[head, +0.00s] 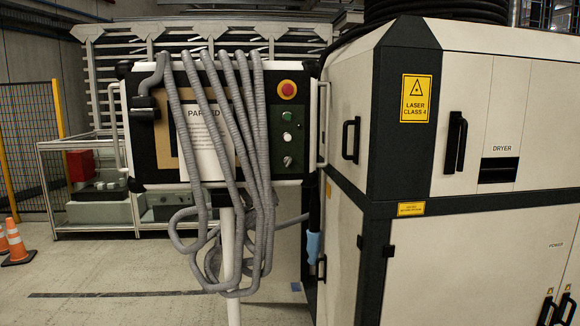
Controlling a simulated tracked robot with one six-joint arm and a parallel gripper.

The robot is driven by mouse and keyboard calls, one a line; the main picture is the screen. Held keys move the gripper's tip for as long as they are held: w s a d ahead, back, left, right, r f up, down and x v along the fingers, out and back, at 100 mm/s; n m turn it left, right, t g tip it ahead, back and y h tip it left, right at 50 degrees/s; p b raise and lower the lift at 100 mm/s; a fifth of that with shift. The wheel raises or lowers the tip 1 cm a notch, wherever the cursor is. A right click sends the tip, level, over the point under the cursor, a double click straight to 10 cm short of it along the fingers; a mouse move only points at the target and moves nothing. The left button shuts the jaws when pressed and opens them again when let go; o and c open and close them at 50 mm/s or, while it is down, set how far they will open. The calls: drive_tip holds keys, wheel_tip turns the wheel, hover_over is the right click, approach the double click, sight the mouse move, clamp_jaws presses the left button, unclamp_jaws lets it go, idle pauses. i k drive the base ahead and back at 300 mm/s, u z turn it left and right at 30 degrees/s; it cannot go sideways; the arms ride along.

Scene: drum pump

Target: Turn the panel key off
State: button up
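The control panel (300,150) is a box with a pale and black frame on a white post, left of centre in the head view. Its right side carries a column of controls. A small metallic piece, which looks like the panel key (288,161), sits lowest in that column; its turned position is too small to tell. My gripper is not in view.
A grey hose (222,110) hangs in loops over the panel, just left of the controls, partly covering a "PARKED" sheet (203,140). A large cream-and-black machine (470,230) stands close on the right. Orange cones (16,243) stand far left. Floor at front left is clear.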

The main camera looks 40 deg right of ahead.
sight(288, 161)
drive_tip(key=u, duration=0.05)
drive_tip(key=i, duration=1)
drive_tip(key=z, duration=0.05)
